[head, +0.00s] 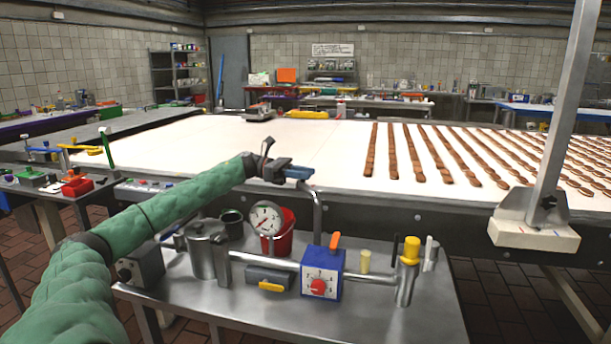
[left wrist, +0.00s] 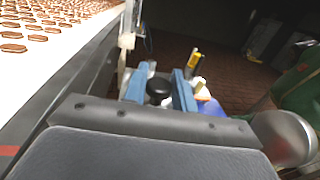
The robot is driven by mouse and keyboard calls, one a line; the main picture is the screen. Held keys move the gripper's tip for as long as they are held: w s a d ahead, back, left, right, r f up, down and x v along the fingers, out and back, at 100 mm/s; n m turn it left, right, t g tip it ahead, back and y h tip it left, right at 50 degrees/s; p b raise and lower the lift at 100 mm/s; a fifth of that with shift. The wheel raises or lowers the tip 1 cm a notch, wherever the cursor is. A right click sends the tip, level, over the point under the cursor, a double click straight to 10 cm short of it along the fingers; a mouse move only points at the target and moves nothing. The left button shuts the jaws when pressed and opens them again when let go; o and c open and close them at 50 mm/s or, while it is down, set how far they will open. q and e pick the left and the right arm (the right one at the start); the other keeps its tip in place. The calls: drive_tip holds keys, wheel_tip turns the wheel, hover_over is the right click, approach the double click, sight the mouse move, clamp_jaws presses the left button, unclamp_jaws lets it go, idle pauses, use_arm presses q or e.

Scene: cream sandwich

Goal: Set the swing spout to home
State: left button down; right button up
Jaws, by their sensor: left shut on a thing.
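The swing spout (head: 318,212) is a thin grey curved pipe that rises behind the blue control box on the steel bench. Its upper end reaches my left gripper (head: 298,173). That gripper has blue fingers and is shut at the top of the spout. In the left wrist view, a round black knob (left wrist: 159,91) sits between the two fingers of the left gripper (left wrist: 160,88); it appears to be the spout's grip. The fingers hide part of the spout's end. No home mark can be made out. My right gripper is not in view.
The bench holds a steel pot (head: 207,252), a dial gauge (head: 266,219), a red bucket (head: 284,238), a blue control box (head: 322,274) and a yellow-topped valve (head: 411,250). Behind is a white conveyor (head: 250,150) with rows of brown biscuits. A grey post (head: 560,120) stands at the right.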

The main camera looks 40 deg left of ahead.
use_arm(q)
drive_tip(key=c, duration=1.2)
unclamp_jaws()
drive_tip(key=shift+o, duration=0.2)
drive_tip(key=shift+a, duration=0.1)
drive_tip(key=b+v, duration=0.1)
drive_tip(key=v, duration=0.6)
drive_tip(key=shift+a, duration=0.3)
drive_tip(key=shift+s, duration=0.1)
